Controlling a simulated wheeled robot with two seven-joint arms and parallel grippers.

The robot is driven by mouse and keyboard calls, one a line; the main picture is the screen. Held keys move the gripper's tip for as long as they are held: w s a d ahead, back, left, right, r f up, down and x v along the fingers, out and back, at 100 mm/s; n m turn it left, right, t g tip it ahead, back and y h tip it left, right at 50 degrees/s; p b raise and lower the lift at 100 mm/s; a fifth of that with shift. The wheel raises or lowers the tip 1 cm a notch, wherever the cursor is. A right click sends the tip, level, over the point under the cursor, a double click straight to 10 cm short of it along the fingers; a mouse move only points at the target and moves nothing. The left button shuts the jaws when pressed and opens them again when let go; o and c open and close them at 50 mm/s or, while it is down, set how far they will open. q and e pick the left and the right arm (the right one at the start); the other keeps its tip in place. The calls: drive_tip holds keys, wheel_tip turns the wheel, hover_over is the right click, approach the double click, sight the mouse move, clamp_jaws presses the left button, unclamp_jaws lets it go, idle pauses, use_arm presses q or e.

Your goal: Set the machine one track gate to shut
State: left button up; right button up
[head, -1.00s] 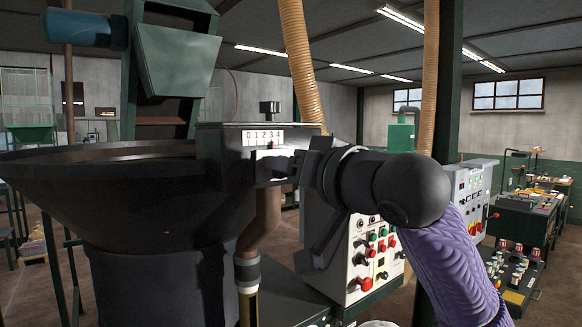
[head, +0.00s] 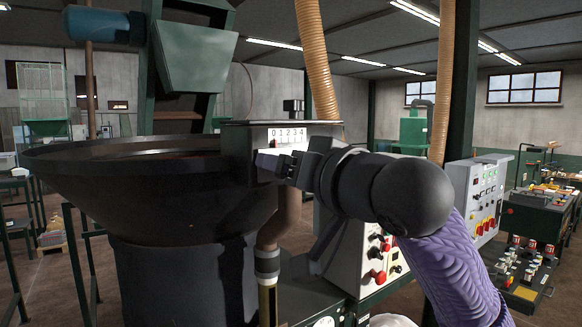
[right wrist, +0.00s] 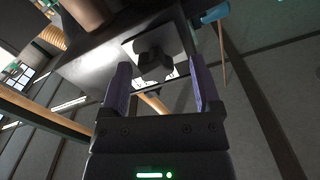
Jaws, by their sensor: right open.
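The track gate box (head: 240,150) is a dark housing at the right rim of the big dark bowl (head: 120,165). Its white scale plate (head: 288,135) reads 0 to 4, and a small dark pointer sits near the 0 end. My right gripper (head: 268,163) is at the front of the box, just below the scale. In the right wrist view the gripper (right wrist: 160,90) is open, with a dark knob-like part (right wrist: 152,60) ahead between its fingers. I cannot tell whether they touch it. My left gripper is not in view.
A control panel (head: 368,262) with coloured buttons stands behind my right arm. Another panel (head: 478,195) and a green machine (head: 540,215) stand at the right.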

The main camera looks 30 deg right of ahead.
drive_tip(key=s+b, duration=0.3)
drive_tip(key=s, duration=0.7)
drive_tip(key=shift+d, duration=0.4)
